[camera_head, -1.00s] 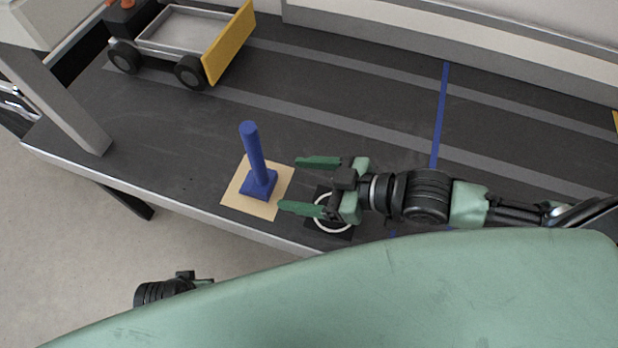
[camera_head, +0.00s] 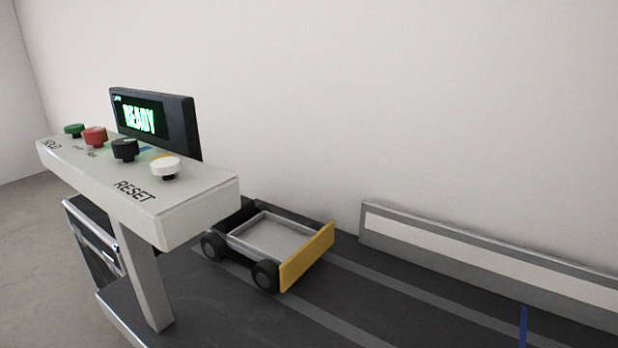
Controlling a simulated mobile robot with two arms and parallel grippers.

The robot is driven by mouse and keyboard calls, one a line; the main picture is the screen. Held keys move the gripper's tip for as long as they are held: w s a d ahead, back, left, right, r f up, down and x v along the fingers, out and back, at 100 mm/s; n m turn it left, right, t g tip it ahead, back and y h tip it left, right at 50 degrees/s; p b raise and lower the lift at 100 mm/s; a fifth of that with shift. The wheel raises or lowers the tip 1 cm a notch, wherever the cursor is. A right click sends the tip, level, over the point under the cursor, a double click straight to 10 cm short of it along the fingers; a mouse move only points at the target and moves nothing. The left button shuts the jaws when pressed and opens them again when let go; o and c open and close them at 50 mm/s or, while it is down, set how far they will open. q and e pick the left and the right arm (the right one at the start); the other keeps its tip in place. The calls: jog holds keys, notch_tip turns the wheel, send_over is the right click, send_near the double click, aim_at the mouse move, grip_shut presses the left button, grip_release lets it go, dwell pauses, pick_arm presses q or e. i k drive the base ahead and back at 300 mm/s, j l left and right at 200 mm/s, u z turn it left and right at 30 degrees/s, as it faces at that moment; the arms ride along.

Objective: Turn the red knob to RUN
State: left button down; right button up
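The red knob (camera_head: 95,136) sits on top of a light grey control panel (camera_head: 190,212) at the left, between a green knob (camera_head: 74,130) and a black knob (camera_head: 125,149). Small lettering lies in front of the red knob, too small to read surely. A white knob (camera_head: 166,167) stands at the near right by the word RESET. A dark display (camera_head: 140,119) behind the knobs shows READY in green. Neither of my grippers is in view.
The panel stands on a grey post (camera_head: 143,275). A small cart (camera_head: 268,240) with a grey tray and yellow plate stands on the dark table (camera_head: 360,315) to its right. A low grey rail (camera_head: 480,261) runs along the wall. The air around the panel's top looks free.

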aim_at(95, 136)
jog(key=k, duration=0.95)
